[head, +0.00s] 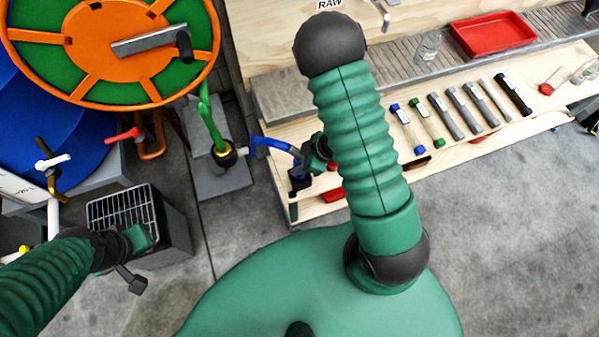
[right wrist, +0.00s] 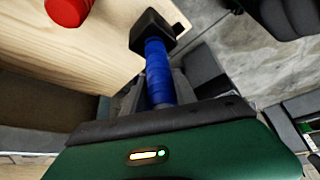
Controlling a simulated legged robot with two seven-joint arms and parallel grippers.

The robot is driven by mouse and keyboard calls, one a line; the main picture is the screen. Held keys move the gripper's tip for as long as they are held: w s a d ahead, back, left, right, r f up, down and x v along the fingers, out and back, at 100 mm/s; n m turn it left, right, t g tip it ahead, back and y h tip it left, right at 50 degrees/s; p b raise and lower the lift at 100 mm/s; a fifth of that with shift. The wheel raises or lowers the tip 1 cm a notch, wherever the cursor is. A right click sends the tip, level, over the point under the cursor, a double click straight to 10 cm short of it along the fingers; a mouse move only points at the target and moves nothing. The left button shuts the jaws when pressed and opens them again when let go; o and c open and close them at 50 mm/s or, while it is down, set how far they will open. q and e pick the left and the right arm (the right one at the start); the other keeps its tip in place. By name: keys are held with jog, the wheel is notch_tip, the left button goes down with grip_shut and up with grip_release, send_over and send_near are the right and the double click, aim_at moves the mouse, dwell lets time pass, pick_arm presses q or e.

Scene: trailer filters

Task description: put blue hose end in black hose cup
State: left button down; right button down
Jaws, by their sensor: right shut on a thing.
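My right gripper (head: 305,168) is at the left edge of the wooden bench, shut on the blue hose, partly hidden behind my arm. A black block-like piece, seemingly the black hose cup (right wrist: 155,32), meets the far end of the blue hose beside the bench corner. I cannot tell whether the hose is inside it. My left gripper (head: 134,262) is at lower left, away from the hose; its jaw opening is unclear.
The wooden bench (head: 470,150) carries several tubes and a red tray (head: 492,35). An orange and green reel (head: 100,50) stands upper left, near a green hose (head: 208,115). A dark grated box (head: 140,220) stands behind my left gripper. The floor at right is clear.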

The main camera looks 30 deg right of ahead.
notch_tip(320, 180, down, 4)
jog(key=shift+f+b, duration=0.15)
jog(key=shift+b, duration=0.8)
jog(key=shift+d, duration=0.1)
jog(key=c, duration=1)
grip_release()
